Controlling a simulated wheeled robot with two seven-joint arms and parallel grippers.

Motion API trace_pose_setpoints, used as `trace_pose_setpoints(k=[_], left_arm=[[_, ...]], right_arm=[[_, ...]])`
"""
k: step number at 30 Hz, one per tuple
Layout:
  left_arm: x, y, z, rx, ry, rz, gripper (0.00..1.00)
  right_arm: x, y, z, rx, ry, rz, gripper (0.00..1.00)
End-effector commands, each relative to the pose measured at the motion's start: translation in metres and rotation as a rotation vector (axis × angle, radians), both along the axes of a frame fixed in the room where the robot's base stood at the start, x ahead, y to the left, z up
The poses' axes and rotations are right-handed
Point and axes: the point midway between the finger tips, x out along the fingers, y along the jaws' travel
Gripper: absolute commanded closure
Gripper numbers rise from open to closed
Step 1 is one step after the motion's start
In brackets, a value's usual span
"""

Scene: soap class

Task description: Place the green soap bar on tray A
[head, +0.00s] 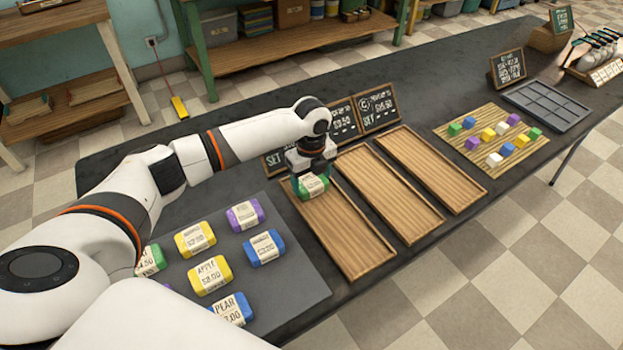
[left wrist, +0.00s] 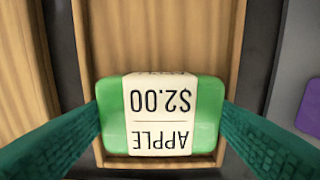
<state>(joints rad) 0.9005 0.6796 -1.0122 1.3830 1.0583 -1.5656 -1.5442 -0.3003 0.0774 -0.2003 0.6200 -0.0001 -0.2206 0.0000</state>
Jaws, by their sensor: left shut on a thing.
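A green soap bar (head: 313,188) with a paper band is held in my left gripper (head: 310,172), over the back end of the leftmost wooden tray (head: 345,230). In the left wrist view the green soap bar (left wrist: 203,105) reads "APPLE $2.00" and sits between the two green fingers, with the wooden tray (left wrist: 160,35) beneath. I cannot tell whether the bar touches the tray floor. The sign behind this tray is mostly hidden by my arm, so its letter cannot be read. My right gripper is not in view.
Two more empty wooden trays (head: 388,189) (head: 430,166) lie to the right. A grey mat (head: 285,285) holds several yellow, blue, purple and green bars. Upright signs (head: 378,107) stand close behind the trays. A slatted board (head: 470,165) with small coloured blocks lies farther right.

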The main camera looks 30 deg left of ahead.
Motion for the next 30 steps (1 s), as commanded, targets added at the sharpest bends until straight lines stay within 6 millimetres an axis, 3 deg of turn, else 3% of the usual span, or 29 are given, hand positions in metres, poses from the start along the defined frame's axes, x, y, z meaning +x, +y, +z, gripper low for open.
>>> trace_pose_setpoints(k=[11,12,13,23,30], left_arm=[[0.000,0.000,-0.004,0.000,-0.002,0.000,0.53],[0.000,0.000,-0.004,0.000,-0.002,0.000,0.25],[0.000,0.000,-0.004,0.000,-0.002,0.000,0.20],[0.001,0.000,-0.002,0.000,-0.002,0.000,0.19],[0.001,0.001,0.035,0.001,-0.006,0.001,0.19]], right_arm=[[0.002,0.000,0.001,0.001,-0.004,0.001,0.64],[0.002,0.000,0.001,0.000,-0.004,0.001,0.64],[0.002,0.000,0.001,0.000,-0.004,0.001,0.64],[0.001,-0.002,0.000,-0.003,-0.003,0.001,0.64],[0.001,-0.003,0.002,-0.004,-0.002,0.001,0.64]])
